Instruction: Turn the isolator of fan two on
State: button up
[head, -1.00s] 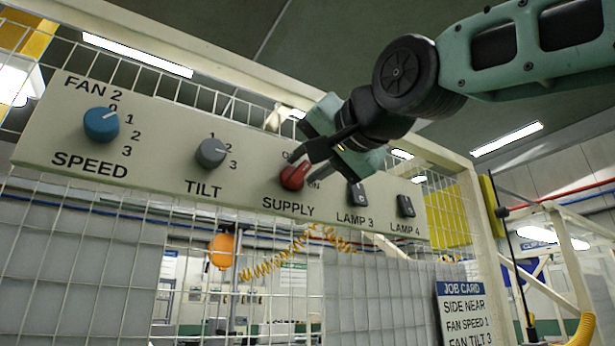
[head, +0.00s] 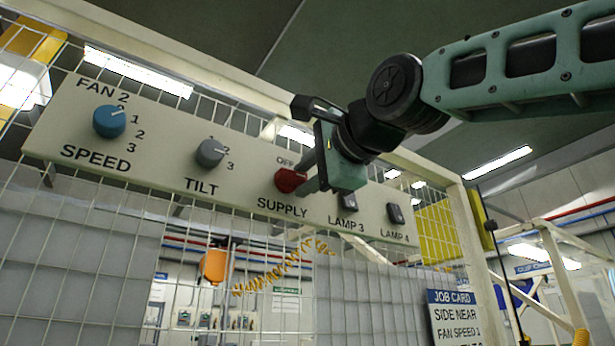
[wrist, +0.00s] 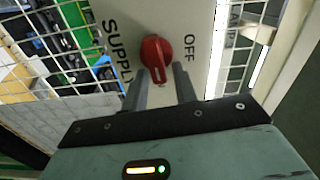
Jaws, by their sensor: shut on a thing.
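The red SUPPLY knob (head: 290,181), the isolator on the FAN 2 panel (head: 152,163), sits left of the lamp switches. My gripper (head: 311,172) reaches it from the right and is shut on it. In the wrist view the red knob (wrist: 156,56) shows between the tips of my two fingers (wrist: 162,76). Its pale mark points toward my gripper, which is rightward on the panel. The OFF label (head: 285,160) is readable above the knob. The ON label is hidden behind my gripper.
A blue SPEED knob (head: 109,121) and a grey TILT knob (head: 210,153) sit to the left. A job card (head: 452,315) hangs at lower right.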

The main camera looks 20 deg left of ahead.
jog(key=shift+a+f+m, duration=0.1)
jog(key=shift+f+m, duration=0.2)
jog(key=shift+m, duration=0.3)
grip_shut()
